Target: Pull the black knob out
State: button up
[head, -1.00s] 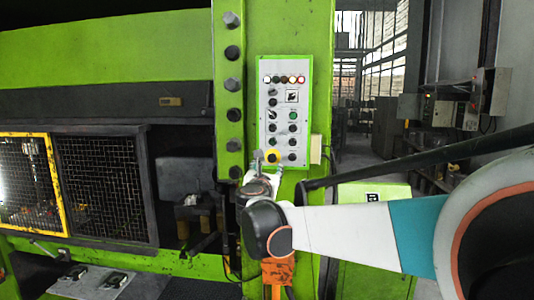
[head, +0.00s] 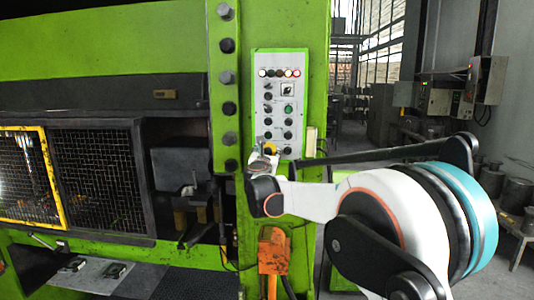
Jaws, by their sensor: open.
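The control panel (head: 301,120) is a light grey plate on the green press column. It carries several black knobs in two columns, one of them at the lower right (head: 288,135) and one at the left (head: 268,109). I cannot tell which knob is the one named. My gripper (head: 264,149) is open at the lower left part of the panel, beside a yellow button (head: 272,148). The gripper looks small, and its contact with the panel cannot be made out. My wrist and gripper partly hide the panel's lower left corner.
Lamps (head: 280,73) line the panel's top. Large bolts (head: 228,77) run down the green column to the left. A mesh guard with a yellow frame (head: 55,180) stands further left. An orange box (head: 273,248) is below the panel.

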jog(key=shift+w, duration=0.1)
jog(key=shift+c, duration=0.6)
grip_shut()
jog(key=shift+s+f+b, duration=0.1)
jog(key=shift+s+b, duration=0.4)
jog(key=shift+b, duration=0.15)
grip_release()
jog(key=shift+o, duration=0.6)
jog(key=shift+s, duration=0.2)
jog(key=shift+w, duration=0.1)
